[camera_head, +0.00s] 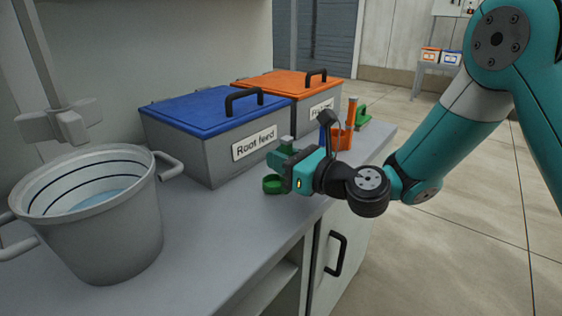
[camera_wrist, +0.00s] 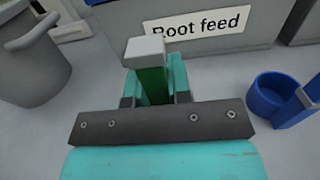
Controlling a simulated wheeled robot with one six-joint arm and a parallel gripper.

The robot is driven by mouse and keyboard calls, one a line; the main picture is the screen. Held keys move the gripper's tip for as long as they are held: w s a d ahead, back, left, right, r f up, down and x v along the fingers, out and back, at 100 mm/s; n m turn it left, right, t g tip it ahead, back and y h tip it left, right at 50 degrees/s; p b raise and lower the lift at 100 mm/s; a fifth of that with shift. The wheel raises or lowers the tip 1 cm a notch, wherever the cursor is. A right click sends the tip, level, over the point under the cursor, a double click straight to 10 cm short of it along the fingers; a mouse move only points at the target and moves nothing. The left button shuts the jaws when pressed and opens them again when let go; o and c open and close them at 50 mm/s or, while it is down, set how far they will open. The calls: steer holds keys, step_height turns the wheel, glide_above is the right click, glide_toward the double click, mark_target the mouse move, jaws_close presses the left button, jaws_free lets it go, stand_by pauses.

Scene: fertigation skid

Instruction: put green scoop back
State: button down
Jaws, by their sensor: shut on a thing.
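The green scoop shows in the head view with its round cup (camera_head: 273,184) low, just above or on the counter, and its grey-tipped handle standing up. My gripper (camera_head: 283,160) is shut on the upright handle, in front of the grey bin labelled "Root feed" (camera_head: 222,157). In the wrist view the green handle (camera_wrist: 152,86) with its pale grey end stands between the fingers of my gripper (camera_wrist: 156,78). The cup is hidden there. A green piece (camera_head: 362,117) stands at the counter's far end, beyond the orange scoop (camera_head: 343,137); I cannot tell exactly what it is.
A blue scoop (camera_wrist: 272,98) stands right of my gripper, mostly hidden in the head view. The Root feed bin has a blue lid (camera_head: 205,108); a second bin has an orange lid (camera_head: 283,83). A grey pot (camera_head: 100,235) of liquid stands left. Front counter (camera_head: 210,255) is clear.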

steer(key=shift+f, duration=0.1)
steer(key=c, duration=1.1)
jaws_free()
steer(key=shift+o, duration=0.2)
steer(key=shift+r, duration=0.2)
steer(key=b+v, duration=0.6)
steer(key=v, duration=0.5)
steer(key=s+a+f+n+g+h, duration=0.1)
steer(key=s+a+n+g, duration=0.1)
steer(key=s+n+g, duration=0.5)
steer(key=s+a+f+n+g+h, duration=0.15)
steer(key=s+n, duration=0.35)
steer(key=n, duration=0.6)
steer(key=s+d+f+n+g+h, duration=0.2)
steer(key=s+d+n+h, duration=0.5)
steer(key=n, duration=0.7)
steer(key=s+d, duration=0.2)
steer(key=shift+s+d+f+n, duration=0.2)
steer(key=shift+d+n, duration=0.1)
steer(key=shift+n, duration=0.1)
